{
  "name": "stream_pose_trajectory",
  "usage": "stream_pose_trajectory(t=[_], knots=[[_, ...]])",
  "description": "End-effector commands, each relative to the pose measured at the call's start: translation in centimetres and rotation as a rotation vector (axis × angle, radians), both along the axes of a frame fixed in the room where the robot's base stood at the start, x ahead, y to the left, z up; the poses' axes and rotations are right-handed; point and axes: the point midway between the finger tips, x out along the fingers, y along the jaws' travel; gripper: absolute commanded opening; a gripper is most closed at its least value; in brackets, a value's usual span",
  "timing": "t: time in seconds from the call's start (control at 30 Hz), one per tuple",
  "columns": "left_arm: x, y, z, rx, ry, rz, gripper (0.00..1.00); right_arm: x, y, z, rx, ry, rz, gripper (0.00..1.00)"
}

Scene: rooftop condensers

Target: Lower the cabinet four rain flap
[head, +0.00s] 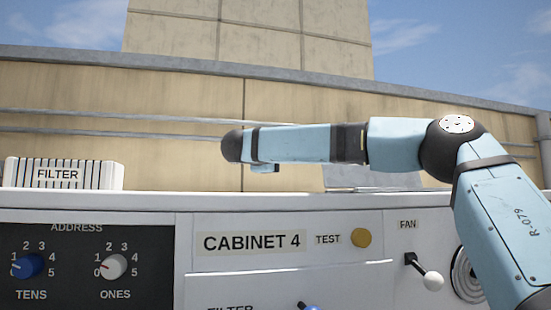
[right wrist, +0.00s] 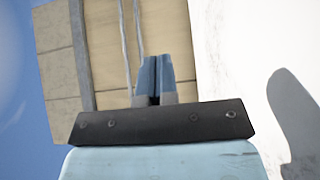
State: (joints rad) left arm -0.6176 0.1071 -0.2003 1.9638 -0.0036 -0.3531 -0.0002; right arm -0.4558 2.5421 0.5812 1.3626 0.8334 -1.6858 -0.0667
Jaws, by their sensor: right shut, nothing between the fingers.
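Cabinet four (head: 290,280) is a white front labelled "CABINET 4" in the head view. A grey panel (head: 372,179) stands raised above its top edge at the right, partly behind my right arm; it looks like the rain flap, but I cannot be sure. My right arm reaches in from the right and crosses above the cabinet top. Its gripper is not clear in the head view. In the right wrist view my right gripper (right wrist: 154,76) shows its blue fingers pressed together with nothing between them. No flap is clear in that view. My left gripper is out of view.
The front carries a yellow test button (head: 361,238), a white-knobbed fan lever (head: 432,280), and tens (head: 28,265) and ones (head: 114,266) dials. A filter (head: 60,174) stands on top at left. A beige wall with pipes is behind. A white surface (right wrist: 235,60) bears a shadow.

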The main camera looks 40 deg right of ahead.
Motion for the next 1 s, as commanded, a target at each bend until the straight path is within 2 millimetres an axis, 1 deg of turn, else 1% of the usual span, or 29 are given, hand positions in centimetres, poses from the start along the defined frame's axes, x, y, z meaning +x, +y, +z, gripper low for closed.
stream_pose_trajectory(t=[0.7,1.0], knots=[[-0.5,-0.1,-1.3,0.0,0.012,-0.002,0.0,-1.8,-3.2,0.0,0.001,-0.002,-0.001,0.0],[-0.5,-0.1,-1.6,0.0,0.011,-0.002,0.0,-2.5,-4.5,0.0,0.001,-0.001,-0.001,0.0]])
